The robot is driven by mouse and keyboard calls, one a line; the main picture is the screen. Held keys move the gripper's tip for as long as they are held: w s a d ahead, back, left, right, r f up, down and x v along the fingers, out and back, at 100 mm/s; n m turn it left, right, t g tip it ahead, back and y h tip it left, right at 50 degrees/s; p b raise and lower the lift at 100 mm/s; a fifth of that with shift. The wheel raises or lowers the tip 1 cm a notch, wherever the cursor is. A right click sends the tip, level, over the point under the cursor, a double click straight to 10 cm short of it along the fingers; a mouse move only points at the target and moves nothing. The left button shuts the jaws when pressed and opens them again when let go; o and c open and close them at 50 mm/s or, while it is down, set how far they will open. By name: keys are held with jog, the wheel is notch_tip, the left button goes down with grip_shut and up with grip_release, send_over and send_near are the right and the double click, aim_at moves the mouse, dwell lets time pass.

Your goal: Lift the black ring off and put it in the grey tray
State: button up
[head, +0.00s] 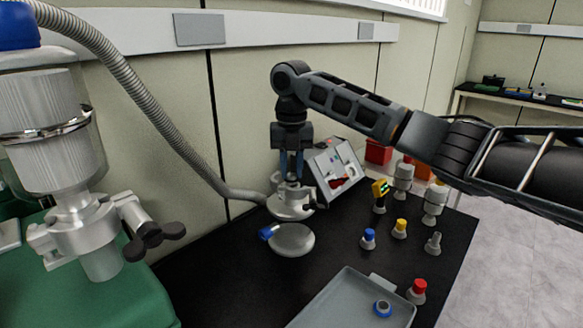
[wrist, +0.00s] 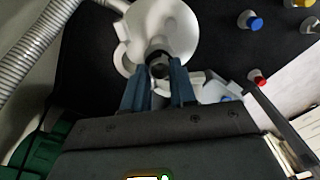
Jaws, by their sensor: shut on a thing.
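My gripper (head: 291,176) points straight down over a pale metal fitting (head: 288,208) at the end of the ribbed hose. In the wrist view, its two blue fingers (wrist: 157,80) are closed around a small dark round part, which I take for the black ring (wrist: 158,58). The white body of the fitting shows just beyond it. The ring is mostly hidden by the fingers in the head view, and I cannot tell whether it is clear of the fitting.
A round pale disc with a blue handle (head: 292,240) lies in front of the fitting. Several small capped valves, including a red-capped one (head: 417,290) beside the tray, stand to the right. A tilted panel (head: 336,168) stands behind. The ribbed hose (head: 150,105) runs left.

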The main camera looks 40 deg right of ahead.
aim_at(292, 175)
jog(key=shift+r+p, duration=1.1)
jog(key=shift+r, duration=0.3)
jog(key=shift+r+p, duration=0.4)
jog(key=shift+p, duration=0.05)
jog(key=shift+f, duration=0.1)
